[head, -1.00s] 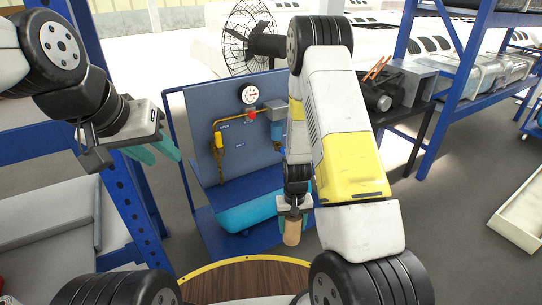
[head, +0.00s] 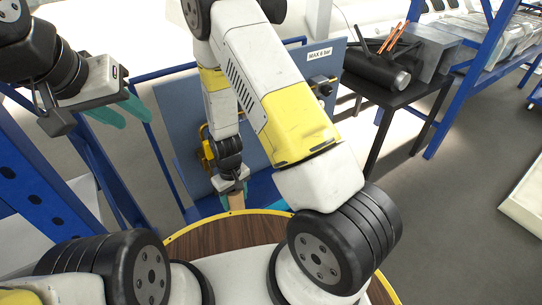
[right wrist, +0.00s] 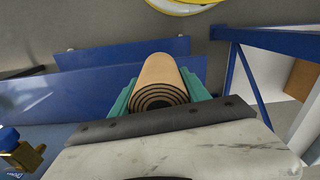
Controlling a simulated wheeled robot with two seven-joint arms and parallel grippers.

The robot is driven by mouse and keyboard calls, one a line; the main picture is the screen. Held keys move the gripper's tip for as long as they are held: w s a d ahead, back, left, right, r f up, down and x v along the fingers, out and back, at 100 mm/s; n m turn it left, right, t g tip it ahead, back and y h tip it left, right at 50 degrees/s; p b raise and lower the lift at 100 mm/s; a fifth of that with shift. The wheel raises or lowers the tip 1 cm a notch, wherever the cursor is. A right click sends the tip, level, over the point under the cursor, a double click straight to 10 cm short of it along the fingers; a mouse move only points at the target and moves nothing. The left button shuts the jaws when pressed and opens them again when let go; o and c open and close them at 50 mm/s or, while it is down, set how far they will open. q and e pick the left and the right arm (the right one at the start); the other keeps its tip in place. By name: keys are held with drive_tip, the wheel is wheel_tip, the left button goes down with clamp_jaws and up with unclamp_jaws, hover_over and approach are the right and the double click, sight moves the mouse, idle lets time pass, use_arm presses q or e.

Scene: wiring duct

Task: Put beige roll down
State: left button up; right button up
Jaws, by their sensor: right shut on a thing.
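The beige roll (head: 236,201) is a short cylinder, held in my right gripper (head: 233,189) near the lower middle of the head view. In the right wrist view the roll (right wrist: 160,80) sits between the teal fingers, and its near end shows dark spiral layers. My right gripper (right wrist: 160,97) is shut on it. In that view the roll is over grey floor and blue panels; its height above them cannot be told. My left gripper (head: 125,113) is at the upper left of the head view, with its teal fingers apart and empty.
A blue stand with an upright panel (head: 305,85) is behind my right arm, which hides much of it. A black table (head: 425,85) at right bears a black cylinder (head: 375,70) and copper-coloured rods. Blue shelving (head: 475,65) stands beyond. Grey floor (head: 440,200) is clear at right.

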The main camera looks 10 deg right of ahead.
drive_tip(key=shift+n, duration=0.8)
drive_tip(key=shift+w+d+f, duration=0.9)
drive_tip(key=shift+w+d, duration=0.2)
drive_tip(key=shift+w, duration=0.7)
drive_tip(key=shift+w+d+f, duration=0.9)
drive_tip(key=shift+w+d, duration=0.15)
drive_tip(key=shift+w, duration=0.8)
drive_tip(key=shift+w+d+f, duration=0.9)
drive_tip(key=shift+w+d, duration=0.2)
drive_tip(key=shift+w, duration=0.7)
drive_tip(key=shift+f, duration=0.15)
drive_tip(key=o, duration=1.4)
